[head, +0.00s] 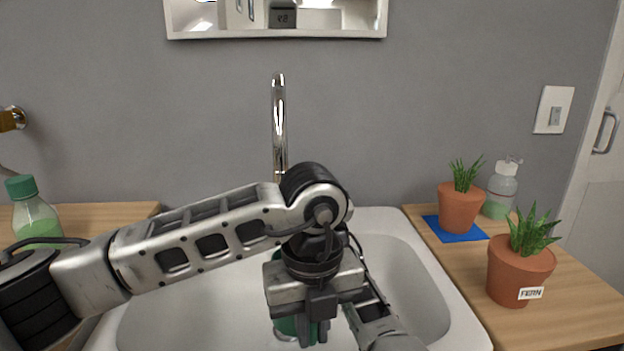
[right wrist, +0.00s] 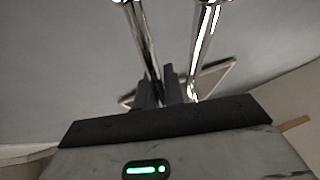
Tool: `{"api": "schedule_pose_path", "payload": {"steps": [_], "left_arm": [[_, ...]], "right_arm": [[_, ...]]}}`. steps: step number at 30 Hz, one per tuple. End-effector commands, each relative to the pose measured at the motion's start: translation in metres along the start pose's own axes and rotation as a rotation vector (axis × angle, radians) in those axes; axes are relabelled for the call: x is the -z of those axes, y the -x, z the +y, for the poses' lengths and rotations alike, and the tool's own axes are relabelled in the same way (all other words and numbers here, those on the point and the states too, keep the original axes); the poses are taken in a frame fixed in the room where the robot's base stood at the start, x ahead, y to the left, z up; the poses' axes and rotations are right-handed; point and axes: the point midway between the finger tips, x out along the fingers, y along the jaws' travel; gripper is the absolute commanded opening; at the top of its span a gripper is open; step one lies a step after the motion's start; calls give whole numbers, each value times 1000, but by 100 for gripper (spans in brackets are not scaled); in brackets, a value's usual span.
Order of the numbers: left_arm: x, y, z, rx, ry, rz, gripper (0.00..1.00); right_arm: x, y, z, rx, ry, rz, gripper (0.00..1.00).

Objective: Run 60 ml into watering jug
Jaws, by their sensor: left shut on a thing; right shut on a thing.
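My left gripper (head: 316,330) points down over the sink and is shut on a green thing, seemingly the watering jug (head: 287,326). The gripper and arm hide most of the jug, so its water level cannot be seen. The chrome tap (head: 280,110) rises behind my left arm; its lower part and outlet are hidden. In the right wrist view my right gripper (right wrist: 160,92) is shut on a slim chrome rod (right wrist: 146,50), seemingly the tap's lever. The thicker chrome tap pipe (right wrist: 204,50) stands beside it. I cannot make out any running water.
The white sink (head: 420,262) lies under both arms. On the right counter (head: 580,300) are two potted plants, one (head: 460,207) on a blue mat (head: 455,231), the other labelled (head: 518,275), and a pump bottle (head: 501,190). A green-capped bottle (head: 36,220) stands left.

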Motion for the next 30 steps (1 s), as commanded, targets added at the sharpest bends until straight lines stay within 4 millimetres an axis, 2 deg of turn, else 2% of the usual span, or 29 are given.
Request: {"api": "schedule_pose_path", "payload": {"steps": [1, 2, 3, 4, 14, 17, 24, 30], "left_arm": [[0, 0, 0, 0, 0, -1, 0], [0, 0, 0, 0, 0, -1, 0], [0, 0, 0, 0, 0, -1, 0], [0, 0, 0, 0, 0, -1, 0], [0, 0, 0, 0, 0, -1, 0], [0, 0, 0, 0, 0, -1, 0], [0, 0, 0, 0, 0, -1, 0], [0, 0, 0, 0, 0, -1, 0]], "right_arm": [[-1, 0, 0, 0, 0, -2, 0], [-1, 0, 0, 0, 0, -3, 18], [-1, 0, 0, 0, 0, -3, 30], [-1, 0, 0, 0, 0, -3, 32], [3, -2, 1, 0, 1, -1, 32], [14, -8, 1, 0, 2, 2, 32], [54, -33, 3, 1, 2, 3, 32], [78, -48, 5, 1, 2, -1, 32]]}}
